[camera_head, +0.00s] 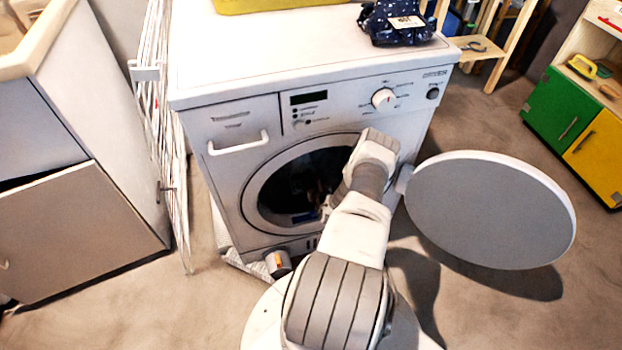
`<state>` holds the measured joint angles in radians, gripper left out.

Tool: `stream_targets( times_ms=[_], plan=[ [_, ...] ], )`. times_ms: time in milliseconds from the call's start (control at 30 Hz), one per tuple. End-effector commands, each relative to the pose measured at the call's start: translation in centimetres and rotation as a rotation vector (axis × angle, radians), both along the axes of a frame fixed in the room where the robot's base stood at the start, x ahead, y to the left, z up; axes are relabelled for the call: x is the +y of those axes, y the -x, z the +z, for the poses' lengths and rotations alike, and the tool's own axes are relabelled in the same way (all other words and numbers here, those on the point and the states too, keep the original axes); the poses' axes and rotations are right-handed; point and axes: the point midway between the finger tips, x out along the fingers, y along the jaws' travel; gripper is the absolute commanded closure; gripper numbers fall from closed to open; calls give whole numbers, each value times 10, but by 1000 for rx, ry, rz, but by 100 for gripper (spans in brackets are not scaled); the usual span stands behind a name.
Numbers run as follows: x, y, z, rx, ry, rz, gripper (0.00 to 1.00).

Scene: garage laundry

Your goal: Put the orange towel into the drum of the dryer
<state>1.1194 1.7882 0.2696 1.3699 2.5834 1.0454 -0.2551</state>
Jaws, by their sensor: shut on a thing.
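The dryer (232,172) is a white front-loading machine. Its round grey door (490,210) is swung wide open to the right. The dark drum opening (290,190) faces me, partly covered by my arm. My gripper (323,207) is at the right part of the opening, mostly hidden by my own arm and dim. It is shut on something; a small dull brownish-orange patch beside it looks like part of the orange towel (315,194). Most of the towel is hidden, and I cannot tell how far inside the drum it is.
A white drying rack (160,130) and a cabinet (80,230) stand left. A yellow container (270,4) and a dark blue patterned bundle (395,22) are on top. Green and yellow cupboards (570,125) stand right.

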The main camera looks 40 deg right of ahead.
Motion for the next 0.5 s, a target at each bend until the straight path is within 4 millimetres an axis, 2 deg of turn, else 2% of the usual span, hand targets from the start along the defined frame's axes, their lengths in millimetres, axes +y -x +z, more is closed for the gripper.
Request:
stream_targets(
  times_ms=[33,67,200,233,500],
  plan=[
    [0,0,-2,-1,0,0,100],
    [0,0,-2,0,0,0,73],
    [0,0,-2,0,0,0,48],
    [0,0,-2,0,0,0,45],
    [0,0,-2,0,0,0,45]
  ],
)
